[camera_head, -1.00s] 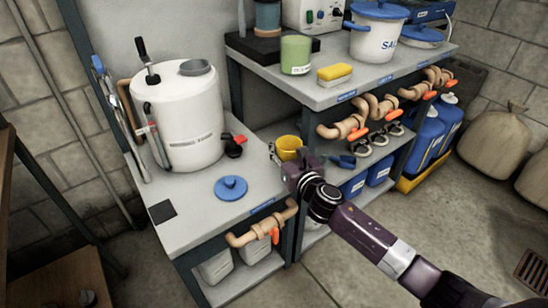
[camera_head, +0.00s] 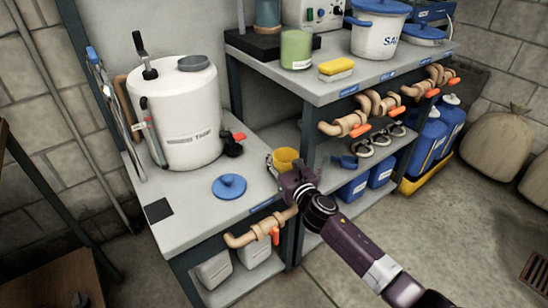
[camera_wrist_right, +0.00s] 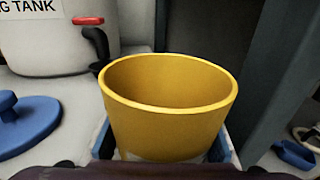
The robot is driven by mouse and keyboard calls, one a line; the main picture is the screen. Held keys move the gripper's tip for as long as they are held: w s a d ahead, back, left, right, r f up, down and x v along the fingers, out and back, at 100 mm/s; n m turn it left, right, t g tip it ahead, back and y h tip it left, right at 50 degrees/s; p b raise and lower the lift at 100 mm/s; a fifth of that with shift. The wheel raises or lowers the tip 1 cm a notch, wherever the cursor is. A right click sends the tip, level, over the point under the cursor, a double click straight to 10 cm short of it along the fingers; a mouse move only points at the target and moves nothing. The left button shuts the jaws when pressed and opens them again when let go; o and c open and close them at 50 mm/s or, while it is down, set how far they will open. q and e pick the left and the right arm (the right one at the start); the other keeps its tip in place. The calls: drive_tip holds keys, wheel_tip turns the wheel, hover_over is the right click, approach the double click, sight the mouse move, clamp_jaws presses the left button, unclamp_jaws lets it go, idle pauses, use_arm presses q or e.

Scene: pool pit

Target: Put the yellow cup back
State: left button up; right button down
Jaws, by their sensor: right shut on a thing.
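The yellow cup (camera_head: 286,157) is upright and empty at the right end of the lower grey counter (camera_head: 190,228), close to the shelf post. It also fills the middle of the right wrist view (camera_wrist_right: 170,125). My right gripper (camera_head: 287,170) is shut on it, with one finger on each side of the cup (camera_wrist_right: 165,150). The cup's base is hidden, so I cannot tell whether it touches the counter. My left gripper is not in view.
A white tank (camera_head: 180,115) with a black tap stands on the counter's left. A blue lid (camera_head: 229,186) and a black square (camera_head: 158,210) lie in front. The taller shelf (camera_head: 345,90) stands close on the right, with pipes and orange-handled valves (camera_head: 350,125) along its edge.

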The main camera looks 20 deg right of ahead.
drive_tip(key=shift+w+f, duration=0.2)
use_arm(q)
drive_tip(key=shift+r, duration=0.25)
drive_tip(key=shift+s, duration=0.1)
use_arm(e)
drive_tip(key=c, duration=2.3)
unclamp_jaws()
drive_tip(key=shift+f, duration=0.2)
drive_tip(key=o, duration=1.1)
drive_tip(key=shift+c, duration=0.2)
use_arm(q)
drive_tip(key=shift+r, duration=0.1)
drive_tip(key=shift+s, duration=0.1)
